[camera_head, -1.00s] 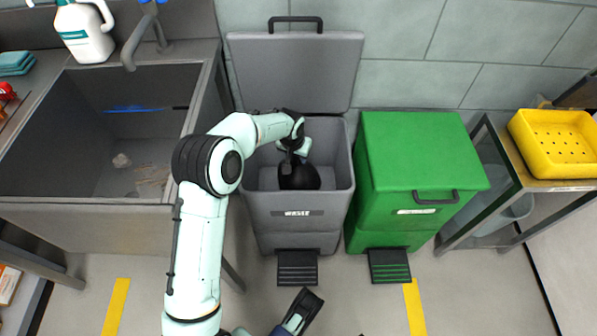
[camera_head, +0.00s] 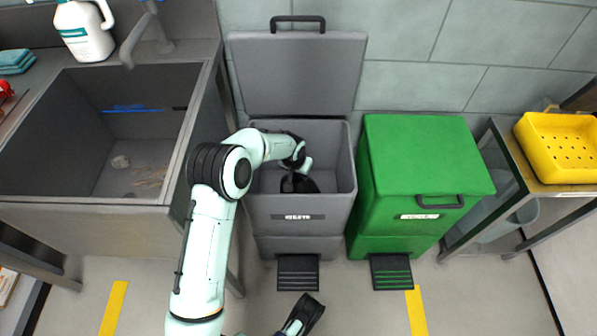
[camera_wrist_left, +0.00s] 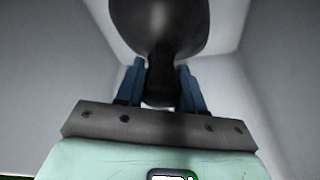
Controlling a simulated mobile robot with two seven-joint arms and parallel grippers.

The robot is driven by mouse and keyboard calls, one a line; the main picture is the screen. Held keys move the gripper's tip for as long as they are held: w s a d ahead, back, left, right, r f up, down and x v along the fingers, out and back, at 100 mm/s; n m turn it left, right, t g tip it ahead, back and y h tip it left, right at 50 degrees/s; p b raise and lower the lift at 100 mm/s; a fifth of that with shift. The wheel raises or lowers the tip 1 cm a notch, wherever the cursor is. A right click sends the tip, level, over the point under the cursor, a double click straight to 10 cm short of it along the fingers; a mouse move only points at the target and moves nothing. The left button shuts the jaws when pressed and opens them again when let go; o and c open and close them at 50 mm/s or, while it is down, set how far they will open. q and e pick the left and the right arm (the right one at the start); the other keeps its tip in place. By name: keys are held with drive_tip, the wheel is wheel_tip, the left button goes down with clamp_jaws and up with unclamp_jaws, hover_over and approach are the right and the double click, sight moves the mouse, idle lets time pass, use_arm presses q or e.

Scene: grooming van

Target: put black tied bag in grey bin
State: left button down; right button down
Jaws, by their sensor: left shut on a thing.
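The grey bin (camera_head: 348,170) marked as waste stands with its lid raised against the wall. My left gripper (camera_head: 289,183) reaches down inside the bin and is shut on the black tied bag (camera_head: 306,186). In the left wrist view the blue fingers of this gripper (camera_wrist_left: 162,85) hold the bag's narrow neck, and the round body of the bag (camera_wrist_left: 158,25) lies beyond them. Pale bin walls surround it. My arm and wrist hide part of the bag in the head view. My right gripper (camera_head: 303,312) shows at the bottom edge; its jaw opening is unclear.
A green recycling bin (camera_head: 425,160) with a closed lid stands right beside the grey bin. A sink (camera_head: 190,150) is on the left. A shelf with a yellow basket (camera_head: 560,150) is on the right. Pedals (camera_head: 298,272) stick out at the floor in front.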

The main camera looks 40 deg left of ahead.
use_arm(q)
drive_tip(key=shift+f, duration=0.5)
use_arm(e)
drive_tip(key=shift+s+f, duration=0.3)
drive_tip(key=shift+s, duration=0.25)
use_arm(q)
drive_tip(key=c, duration=0.7)
unclamp_jaws()
use_arm(e)
drive_tip(key=shift+d, duration=0.1)
use_arm(q)
drive_tip(key=p+v, duration=0.3)
drive_tip(key=v, duration=1)
use_arm(e)
drive_tip(key=w+a+r+t, duration=0.1)
drive_tip(key=w+r+t, duration=0.1)
drive_tip(key=w+r, duration=0.3)
drive_tip(key=w, duration=0.3)
drive_tip(key=shift+r, duration=0.15)
use_arm(q)
drive_tip(key=shift+w+r, duration=0.15)
drive_tip(key=shift+r+p, duration=0.1)
drive_tip(key=shift+p, duration=0.25)
use_arm(e)
drive_tip(key=shift+s+r, duration=0.1)
